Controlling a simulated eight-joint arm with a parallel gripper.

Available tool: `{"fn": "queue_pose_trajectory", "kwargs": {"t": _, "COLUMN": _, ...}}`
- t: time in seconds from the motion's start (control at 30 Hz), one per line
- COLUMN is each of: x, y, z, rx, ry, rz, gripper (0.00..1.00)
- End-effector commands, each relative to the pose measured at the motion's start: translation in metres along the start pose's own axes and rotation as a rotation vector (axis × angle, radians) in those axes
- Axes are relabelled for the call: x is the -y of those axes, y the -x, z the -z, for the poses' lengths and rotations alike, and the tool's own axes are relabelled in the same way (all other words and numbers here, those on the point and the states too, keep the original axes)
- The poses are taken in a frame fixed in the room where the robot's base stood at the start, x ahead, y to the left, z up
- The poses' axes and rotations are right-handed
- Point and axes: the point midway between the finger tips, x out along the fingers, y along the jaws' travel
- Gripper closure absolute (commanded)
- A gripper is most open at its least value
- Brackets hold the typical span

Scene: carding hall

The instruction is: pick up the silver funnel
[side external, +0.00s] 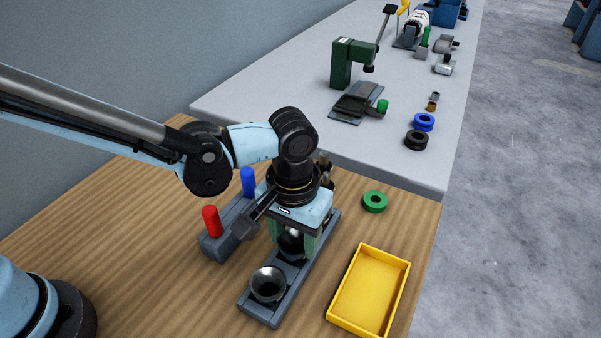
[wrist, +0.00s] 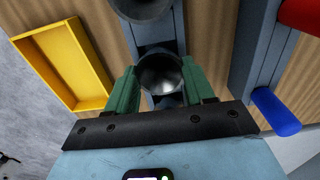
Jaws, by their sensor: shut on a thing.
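The silver funnel (side external: 291,245) is between the green jaws of my gripper (side external: 293,238), over the rear part of a grey rack (side external: 266,314). The jaws largely cover it in the side view. In the wrist view my gripper (wrist: 160,84) is shut on the silver funnel (wrist: 160,72), one jaw on each side, and its open mouth shows. I cannot tell whether the funnel still touches the rack. A second, darker shiny funnel (side external: 268,284) sits at the rack's front end. It also shows at the top of the wrist view (wrist: 146,9).
A second grey holder (side external: 216,247) with red (side external: 211,221) and blue (side external: 248,182) cylinders stands close on the left. A yellow tray (side external: 370,291), empty, and a green ring (side external: 375,202) lie on the right. A grey bench (side external: 300,110) with tools lies behind.

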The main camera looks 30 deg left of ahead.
Motion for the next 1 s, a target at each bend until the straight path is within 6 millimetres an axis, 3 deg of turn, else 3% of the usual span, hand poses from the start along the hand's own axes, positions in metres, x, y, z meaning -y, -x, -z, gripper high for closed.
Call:
{"fn": "queue_pose_trajectory", "kwargs": {"t": 0.33, "x": 0.0, "y": 0.008, "z": 0.0, "rx": 0.0, "ry": 0.0, "rz": 0.0, "gripper": 0.87}}
{"fn": "queue_pose_trajectory", "kwargs": {"t": 0.57, "x": 0.0, "y": 0.038, "z": 0.0, "rx": 0.0, "ry": 0.0, "rz": 0.0, "gripper": 0.87}}
{"fn": "queue_pose_trajectory", "kwargs": {"t": 1.0, "x": -0.03, "y": 0.093, "z": -0.084, "rx": 0.0, "ry": -0.005, "rz": 0.0, "gripper": 0.87}}
